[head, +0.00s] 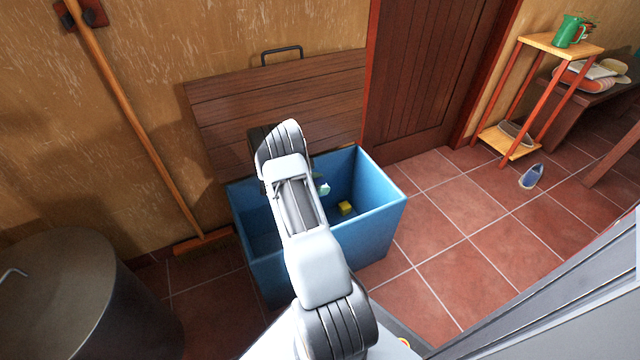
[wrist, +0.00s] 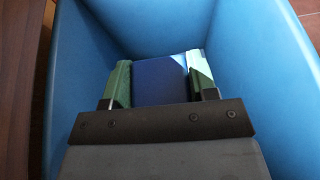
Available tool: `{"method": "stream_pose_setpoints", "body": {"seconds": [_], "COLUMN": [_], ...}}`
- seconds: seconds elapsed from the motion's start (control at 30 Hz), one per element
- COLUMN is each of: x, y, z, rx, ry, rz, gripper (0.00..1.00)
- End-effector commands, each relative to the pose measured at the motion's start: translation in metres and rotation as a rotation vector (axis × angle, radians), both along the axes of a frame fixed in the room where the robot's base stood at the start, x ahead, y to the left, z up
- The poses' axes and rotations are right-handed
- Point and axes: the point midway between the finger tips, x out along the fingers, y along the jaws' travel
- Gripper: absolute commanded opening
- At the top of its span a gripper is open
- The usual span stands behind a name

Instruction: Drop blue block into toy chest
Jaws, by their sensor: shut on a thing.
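The toy chest (head: 372,228) is an open blue box standing on the floor against the wall, with its wooden lid (head: 235,115) raised. Its blue walls also surround the wrist view (wrist: 268,85). My gripper (wrist: 160,76) points down into the chest opening, its green finger pads shut on the blue block (wrist: 158,88). The block is between the chest walls. Its height above the chest floor is hard to tell. In the head view my arm hides the block, and only a pale fingertip shows inside the chest. A small yellow block (head: 345,208) lies on the chest floor.
A broom (head: 135,120) leans on the wall left of the chest. A large metal bin (head: 75,290) stands at lower left. A plant stand (head: 560,44), a bench (head: 565,105) and a blue slipper (head: 531,176) are at right. Tiled floor right of the chest is clear.

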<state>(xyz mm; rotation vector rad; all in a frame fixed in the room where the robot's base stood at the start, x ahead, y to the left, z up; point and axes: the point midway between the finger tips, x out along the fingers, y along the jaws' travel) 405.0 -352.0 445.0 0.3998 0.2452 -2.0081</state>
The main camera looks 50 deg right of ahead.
Motion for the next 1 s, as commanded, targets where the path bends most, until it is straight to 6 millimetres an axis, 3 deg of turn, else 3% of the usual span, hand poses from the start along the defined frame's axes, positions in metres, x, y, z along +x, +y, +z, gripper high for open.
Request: {"method": "stream_pose_setpoints", "body": {"seconds": [0.03, 0.07, 0.37, 0.7, 1.0], "x": [0.0, 0.0, 0.0, 0.003, 0.027], "y": [0.0, 0.0, 0.0, 0.006, 0.052], "z": [0.0, 0.0, 0.0, 0.004, 0.028], "rx": [0.0, 0.0, 0.0, 0.0, 0.0], "ry": [0.0, 0.0, 0.0, 0.0, 0.0], "rz": [0.0, 0.0, 0.0, 0.002, 0.004], "gripper": [0.29, 0.55, 0.83, 0.83, 0.83]}}
